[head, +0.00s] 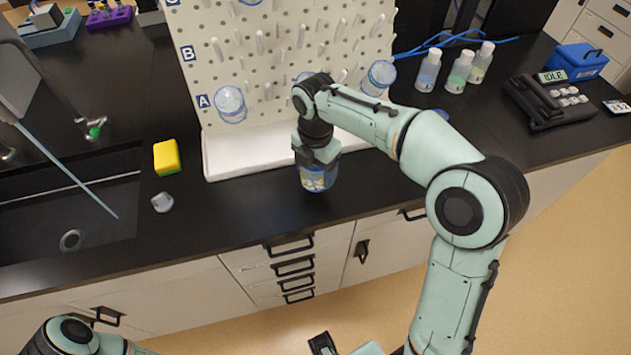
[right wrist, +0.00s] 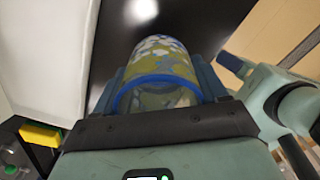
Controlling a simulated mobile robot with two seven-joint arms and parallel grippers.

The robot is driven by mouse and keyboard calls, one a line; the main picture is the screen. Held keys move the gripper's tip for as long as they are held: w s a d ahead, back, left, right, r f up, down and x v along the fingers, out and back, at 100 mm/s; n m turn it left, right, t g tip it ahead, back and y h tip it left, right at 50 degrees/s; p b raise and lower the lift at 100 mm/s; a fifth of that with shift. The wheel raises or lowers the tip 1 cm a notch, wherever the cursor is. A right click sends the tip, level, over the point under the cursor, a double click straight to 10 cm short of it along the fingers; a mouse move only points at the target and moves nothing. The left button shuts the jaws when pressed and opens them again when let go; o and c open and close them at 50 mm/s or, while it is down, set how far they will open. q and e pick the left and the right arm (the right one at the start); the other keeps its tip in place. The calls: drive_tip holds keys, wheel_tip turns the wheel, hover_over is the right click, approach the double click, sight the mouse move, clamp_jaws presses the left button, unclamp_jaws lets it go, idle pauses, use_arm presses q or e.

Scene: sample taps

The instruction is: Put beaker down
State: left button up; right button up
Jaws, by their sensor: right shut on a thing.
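The beaker (head: 317,180) is glass with a blue rim and a patterned band. My right gripper (head: 318,158) is shut on it from above, at the front of the black counter (head: 240,206), just in front of the white drip tray. I cannot tell whether the beaker's base touches the counter. In the right wrist view the beaker (right wrist: 160,75) sits between the two fingers of my right gripper (right wrist: 163,92), its blue rim towards the camera. My left arm shows at the bottom left of the head view; the small gripper part (head: 322,344) at the bottom edge is cut off.
A pegboard (head: 270,65) with other beakers hanging on it stands behind the white tray (head: 250,155). A yellow sponge (head: 167,157), a small grey object (head: 162,202) and the sink (head: 70,205) are to the left. Several bottles (head: 457,72) stand at the back right. The counter's front edge is close.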

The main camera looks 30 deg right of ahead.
sight(315, 181)
use_arm(q)
drive_tip(key=shift+s+f+b, duration=0.15)
drive_tip(key=shift+f+b, duration=0.15)
drive_tip(key=shift+f, duration=0.05)
use_arm(e)
drive_tip(key=shift+f, duration=2.25)
drive_tip(key=shift+f, duration=0.2)
use_arm(q)
drive_tip(key=shift+f, duration=0.1)
use_arm(e)
drive_tip(key=o, duration=1)
drive_tip(key=shift+o, duration=0.2)
drive_tip(key=shift+r, duration=0.1)
use_arm(q)
drive_tip(key=r+p, duration=0.1)
drive_tip(key=w+r+p, duration=0.1)
drive_tip(key=shift+w+r, duration=0.15)
drive_tip(key=shift+r, duration=0.2)
use_arm(e)
wheel_tip(315, 181, up, 12)
drive_tip(key=shift+r, duration=0.1)
